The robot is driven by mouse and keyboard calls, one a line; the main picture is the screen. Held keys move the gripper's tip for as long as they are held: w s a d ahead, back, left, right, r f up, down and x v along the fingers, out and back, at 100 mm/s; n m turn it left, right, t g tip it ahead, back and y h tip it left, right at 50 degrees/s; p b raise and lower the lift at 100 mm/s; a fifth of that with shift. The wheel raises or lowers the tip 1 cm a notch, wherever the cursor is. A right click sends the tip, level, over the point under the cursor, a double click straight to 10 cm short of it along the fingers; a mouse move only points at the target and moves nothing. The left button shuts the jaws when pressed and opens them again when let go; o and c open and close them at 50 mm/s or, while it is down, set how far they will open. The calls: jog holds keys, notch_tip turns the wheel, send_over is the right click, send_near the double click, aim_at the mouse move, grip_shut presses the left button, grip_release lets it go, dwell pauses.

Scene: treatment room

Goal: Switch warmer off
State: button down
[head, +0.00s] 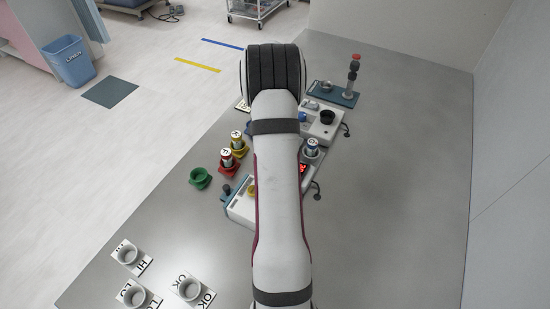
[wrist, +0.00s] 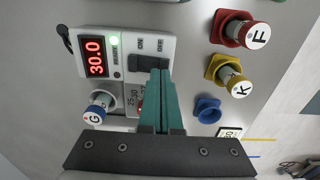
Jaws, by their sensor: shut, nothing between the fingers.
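The warmer (wrist: 108,75) is a pale box in the wrist view, with a lit red display (wrist: 95,57) reading 30.0 and a lit green light (wrist: 115,41) marked READY. Its dark switch (wrist: 142,63) sits below the ON and OFF labels; I cannot tell which way it is set. My gripper (wrist: 160,72) is shut and empty, its teal fingers pointing at the switch's OFF-side end and overlapping it in view. Contact cannot be told. In the head view the warmer (head: 240,208) is partly behind my arm, and my gripper is hidden.
A blue-capped vial G (wrist: 95,110) stands at the warmer. Beside it are a red holder with vial F (wrist: 232,28), a yellow holder with vial K (wrist: 227,74) and an empty blue holder (wrist: 208,109). A green holder (head: 200,178) and white cups (head: 128,254) stand on the table.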

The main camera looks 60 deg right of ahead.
jog(key=shift+f, duration=1)
dwell(0.4)
jog(key=shift+r, duration=3.55)
jog(key=w+a+r+n, duration=0.2)
jog(key=a+r, duration=0.1)
jog(key=a, duration=0.5)
jog(key=w+a+r+n, duration=0.15)
jog(key=a+r, duration=0.25)
jog(key=a, duration=0.4)
jog(key=w+a+r+n, duration=0.1)
jog(key=a+r+n, duration=0.15)
jog(key=a, duration=0.55)
jog(key=s+a+n+y, duration=0.1)
jog(key=s+a+n, duration=0.5)
jog(key=s+a, duration=0.9)
jog(key=a, duration=0.4)
jog(key=shift+s+a+y, duration=0.15)
jog(key=shift+y, duration=0.25)
